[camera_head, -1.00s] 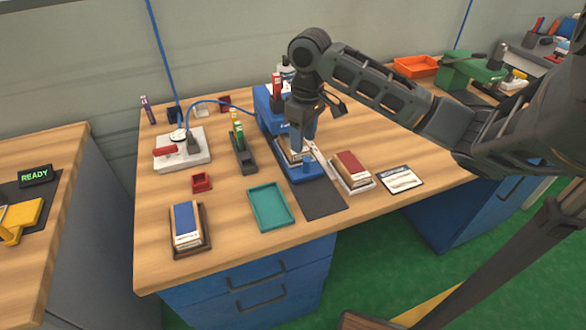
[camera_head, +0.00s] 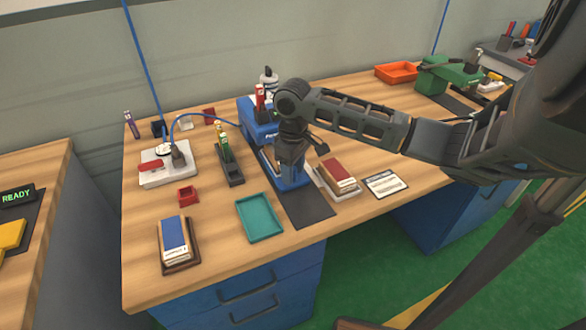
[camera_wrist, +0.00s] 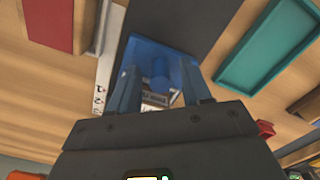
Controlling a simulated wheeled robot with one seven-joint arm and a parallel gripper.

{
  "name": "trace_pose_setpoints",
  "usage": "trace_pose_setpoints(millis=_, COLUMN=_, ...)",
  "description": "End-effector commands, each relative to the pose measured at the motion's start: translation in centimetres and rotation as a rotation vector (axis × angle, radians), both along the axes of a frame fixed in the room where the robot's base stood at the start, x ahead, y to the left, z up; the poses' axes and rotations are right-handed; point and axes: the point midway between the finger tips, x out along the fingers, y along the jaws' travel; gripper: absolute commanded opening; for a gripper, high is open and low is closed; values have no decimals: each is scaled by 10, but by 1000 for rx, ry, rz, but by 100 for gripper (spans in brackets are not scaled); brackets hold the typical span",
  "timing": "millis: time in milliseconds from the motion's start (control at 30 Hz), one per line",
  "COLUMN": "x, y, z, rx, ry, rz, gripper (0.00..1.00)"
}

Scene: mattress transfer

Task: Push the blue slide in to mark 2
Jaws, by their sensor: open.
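The blue slide (camera_head: 297,185) sticks out of the front of a blue device (camera_head: 257,117) on the desk, above a dark mat. My gripper (camera_head: 292,170) is open and low over the slide, hiding the knob in the head view.
A red book stack (camera_head: 337,176) stands close to the right of the slide. A teal tray (camera_head: 260,218) lies to the left, with a black stapler-like tool (camera_head: 229,170) behind it. The dark mat (camera_head: 307,207) is bare in front of the slide.

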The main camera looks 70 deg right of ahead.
Motion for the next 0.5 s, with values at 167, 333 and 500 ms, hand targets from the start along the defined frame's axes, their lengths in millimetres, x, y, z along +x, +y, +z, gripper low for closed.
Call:
trace_pose_setpoints(millis=167, x=0, y=0, z=0, rx=0, ry=0, rz=0, gripper=36)
trace_pose_setpoints(millis=333, x=0, y=0, z=0, rx=0, ry=0, rz=0, gripper=20)
trace_pose_setpoints(millis=500, x=0, y=0, z=0, rx=0, ry=0, rz=0, gripper=4)
